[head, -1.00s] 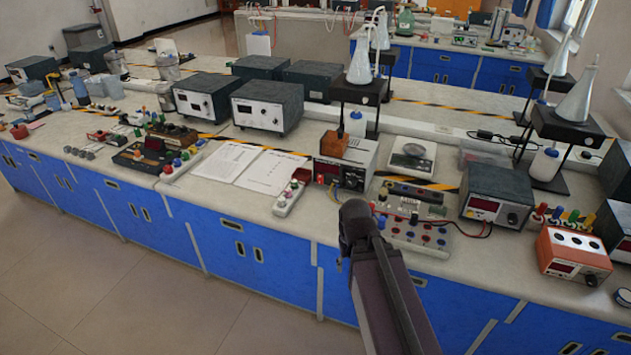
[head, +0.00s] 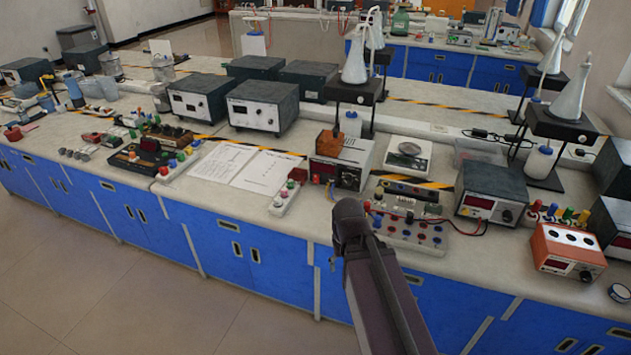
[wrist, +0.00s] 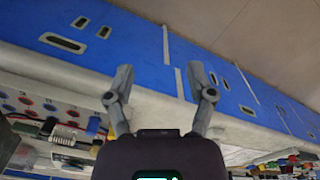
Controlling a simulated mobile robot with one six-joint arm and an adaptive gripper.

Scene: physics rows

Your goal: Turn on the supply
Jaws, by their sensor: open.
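Several boxed instruments could be the supply, and I cannot tell which one is meant. Two grey boxes with white fronts (head: 262,106) stand further left. Whether any is on is unclear. In the wrist view my gripper (wrist: 162,85) is open and empty, its fingers in front of the bench edge. In the head view its fingers are hidden.
The bench (head: 235,211) is crowded. Open papers (head: 245,168) lie left of the white-fronted unit. A balance (head: 408,157), flask stands (head: 565,125) and an orange box (head: 568,249) stand to the right. The floor (head: 120,275) before the blue cabinets is clear.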

